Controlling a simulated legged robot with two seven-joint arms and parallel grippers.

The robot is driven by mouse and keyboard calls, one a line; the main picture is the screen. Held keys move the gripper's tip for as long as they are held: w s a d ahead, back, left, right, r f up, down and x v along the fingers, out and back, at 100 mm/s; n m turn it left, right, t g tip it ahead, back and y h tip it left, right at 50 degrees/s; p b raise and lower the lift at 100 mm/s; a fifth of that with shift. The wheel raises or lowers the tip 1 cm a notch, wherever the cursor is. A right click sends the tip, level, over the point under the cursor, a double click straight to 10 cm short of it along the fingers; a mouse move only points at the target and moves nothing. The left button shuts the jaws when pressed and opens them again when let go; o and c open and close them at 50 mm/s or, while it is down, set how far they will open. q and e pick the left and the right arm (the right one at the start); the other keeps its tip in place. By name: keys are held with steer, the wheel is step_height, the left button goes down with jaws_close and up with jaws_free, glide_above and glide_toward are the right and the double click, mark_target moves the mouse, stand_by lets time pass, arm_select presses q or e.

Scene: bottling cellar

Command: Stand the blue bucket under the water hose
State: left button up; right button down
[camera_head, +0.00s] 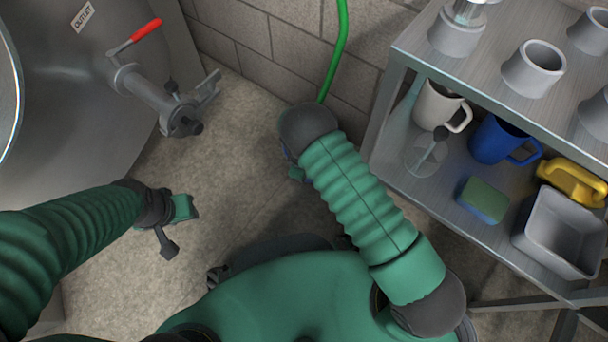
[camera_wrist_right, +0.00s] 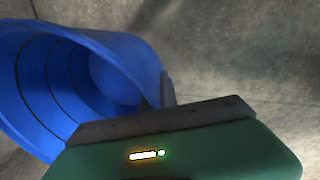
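The blue bucket (camera_wrist_right: 125,65) fills the upper left of the right wrist view, its ribbed inside facing the camera. It looks tilted there. My right gripper (camera_wrist_right: 160,95) is at its near wall, with dark finger parts on both sides, and appears shut on it. In the head view my right arm hides most of that gripper and nearly all of the bucket; a sliver of blue shows beside the wrist. The green water hose (camera_head: 339,50) hangs along the wall and passes behind my right wrist. My left gripper (camera_head: 175,232) is low at left, away from both; its opening is unclear.
A steel tank with a red-handled outlet valve (camera_head: 150,90) stands at left. At right a metal shelf (camera_head: 420,45) holds grey cups, a white mug (camera_head: 437,105), a blue mug (camera_head: 497,140), a sponge (camera_head: 482,200) and a grey tub (camera_head: 560,232). Floor (camera_head: 235,130) between is clear.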

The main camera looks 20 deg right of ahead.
steer(key=c, duration=2.1)
jaws_free()
steer(key=shift+a, duration=0.1)
steer(key=o, duration=0.5)
steer(key=shift+c, duration=0.2)
step_height(320, 180, up, 12)
steer(key=s+p, duration=0.1)
steer(key=p, duration=0.7)
steer(key=shift+a, duration=0.4)
steer(key=shift+s, duration=0.1)
